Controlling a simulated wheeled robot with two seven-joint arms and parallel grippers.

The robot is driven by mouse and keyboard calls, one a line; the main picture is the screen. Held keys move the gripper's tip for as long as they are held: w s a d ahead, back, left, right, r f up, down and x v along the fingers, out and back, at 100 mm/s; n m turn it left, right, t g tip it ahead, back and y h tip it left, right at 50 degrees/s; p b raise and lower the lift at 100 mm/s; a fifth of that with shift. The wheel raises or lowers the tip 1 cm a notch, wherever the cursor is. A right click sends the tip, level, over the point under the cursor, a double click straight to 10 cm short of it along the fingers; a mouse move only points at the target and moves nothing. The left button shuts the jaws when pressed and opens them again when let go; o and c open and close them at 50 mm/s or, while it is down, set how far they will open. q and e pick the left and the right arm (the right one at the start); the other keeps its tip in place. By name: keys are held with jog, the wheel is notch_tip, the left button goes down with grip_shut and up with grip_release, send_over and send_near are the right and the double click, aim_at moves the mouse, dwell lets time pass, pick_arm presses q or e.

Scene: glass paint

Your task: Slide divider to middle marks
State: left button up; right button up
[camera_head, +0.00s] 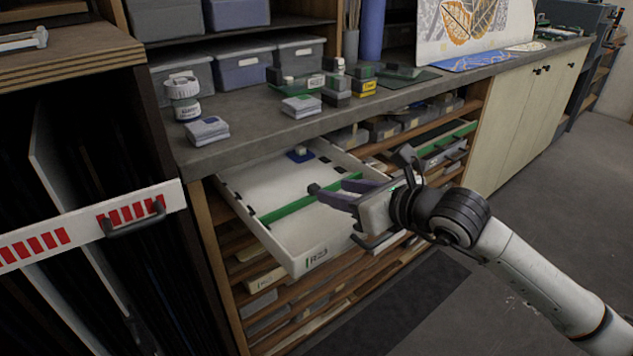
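A white drawer (318,243) is pulled out under the counter. A green divider (290,209) lies across it, from the left wall toward the right wall. Small dark marks (250,210) show along the drawer's left wall, with more near the far right wall. My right gripper (331,187) reaches in from the right over the drawer's right part, close to the divider. Its two purplish fingers look spread apart, and I cannot tell whether they touch the divider. They hide part of the divider's right portion. My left gripper is out of view.
A small blue item (300,154) sits at the drawer's back. The grey counter (235,143) above holds a jar (185,100), small boxes (301,106) and grey bins (299,62). A red-striped white panel with a handle (132,219) stands at left. Floor at right is clear.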

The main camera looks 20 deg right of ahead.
aim_at(316, 187)
jog(key=x, duration=0.7)
jog(key=shift+w+a+f, duration=0.1)
jog(key=shift+w+f, duration=0.05)
grip_shut()
